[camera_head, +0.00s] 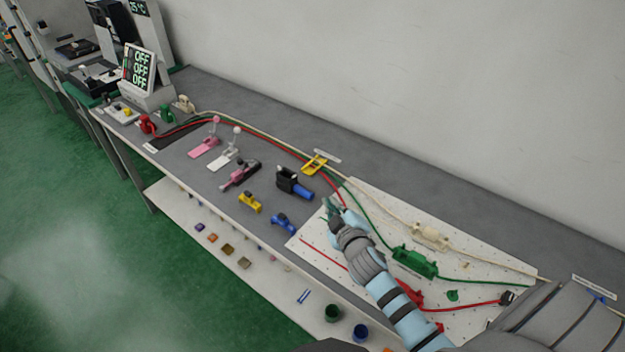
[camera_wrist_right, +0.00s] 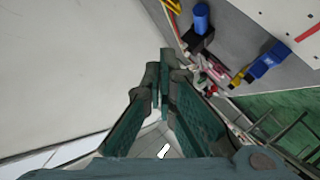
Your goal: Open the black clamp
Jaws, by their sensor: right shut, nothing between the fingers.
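The black clamp (camera_head: 287,179) has a black body and a blue handle (camera_head: 302,193) that points to the lower right. It sits on the grey bench just to the upper left of my right gripper. It also shows near the top of the right wrist view, with the blue handle (camera_wrist_right: 200,16) above the black body (camera_wrist_right: 198,40). My right gripper (camera_head: 332,207) is shut and empty, apart from the clamp, near the left edge of the white board. Its green fingers (camera_wrist_right: 165,62) come together in the wrist view. My left gripper is not in view.
A yellow clamp (camera_head: 249,203), a small blue clamp (camera_head: 283,222) and a pink-and-black clamp (camera_head: 239,175) stand nearby. A yellow fixture (camera_head: 314,164) and cables lie behind. The white board (camera_head: 372,197) carries a green connector (camera_head: 414,262). The wall rises behind the bench.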

